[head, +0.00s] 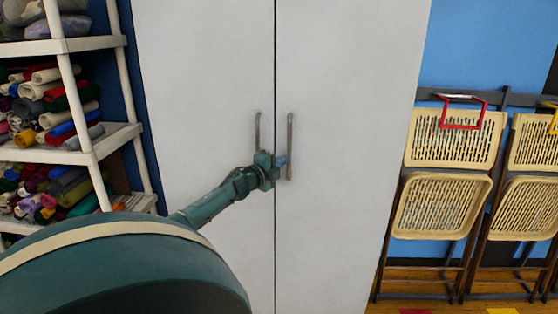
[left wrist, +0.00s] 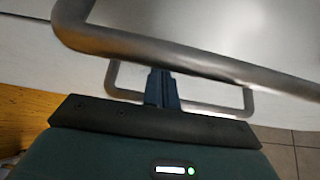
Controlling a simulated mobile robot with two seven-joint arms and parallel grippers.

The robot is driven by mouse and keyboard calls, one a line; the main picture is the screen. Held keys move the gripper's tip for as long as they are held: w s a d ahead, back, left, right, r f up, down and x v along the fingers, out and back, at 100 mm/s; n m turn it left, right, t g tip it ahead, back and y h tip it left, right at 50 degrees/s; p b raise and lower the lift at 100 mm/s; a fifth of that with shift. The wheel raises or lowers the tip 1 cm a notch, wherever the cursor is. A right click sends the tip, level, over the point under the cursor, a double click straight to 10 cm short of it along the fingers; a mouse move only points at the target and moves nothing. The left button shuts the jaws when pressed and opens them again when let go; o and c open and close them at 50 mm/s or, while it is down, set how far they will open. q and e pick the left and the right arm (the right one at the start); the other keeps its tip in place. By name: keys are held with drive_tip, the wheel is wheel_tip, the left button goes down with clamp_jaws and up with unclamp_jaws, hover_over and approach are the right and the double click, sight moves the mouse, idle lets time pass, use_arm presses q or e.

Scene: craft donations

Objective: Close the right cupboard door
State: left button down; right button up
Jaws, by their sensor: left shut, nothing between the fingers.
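The white cupboard has a left door (head: 200,70) and a right door (head: 345,100). The two look flush, with only a thin dark seam between them. The left handle (head: 257,130) and right handle (head: 290,135) are grey upright bars beside the seam. My left gripper (head: 281,160) is shut and empty at the seam, close to the right handle's lower half. In the left wrist view its closed fingers (left wrist: 162,88) lie between two bar handles; one bar crosses near their tips. I cannot tell whether they touch a bar or the door. My right gripper is not in view.
A white shelf rack (head: 107,142) with fabric rolls stands left of the cupboard. Folding chairs (head: 441,205) hang or lean against the blue wall on the right. Wooden floor (head: 400,290) shows at the lower right.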

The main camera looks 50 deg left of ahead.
use_arm(q)
drive_tip(key=shift+s+a+r+y, duration=0.1)
drive_tip(key=shift+a+r+y, duration=0.05)
drive_tip(key=shift+a+r, duration=0.3)
drive_tip(key=shift+a+r+y, duration=0.15)
drive_tip(key=shift+a+r, duration=0.1)
drive_tip(key=shift+r, duration=0.3)
drive_tip(key=f+p+v, duration=0.1)
drive_tip(key=v, duration=1.2)
drive_tip(key=shift+d+f+p, duration=0.3)
drive_tip(key=shift+d, duration=0.15)
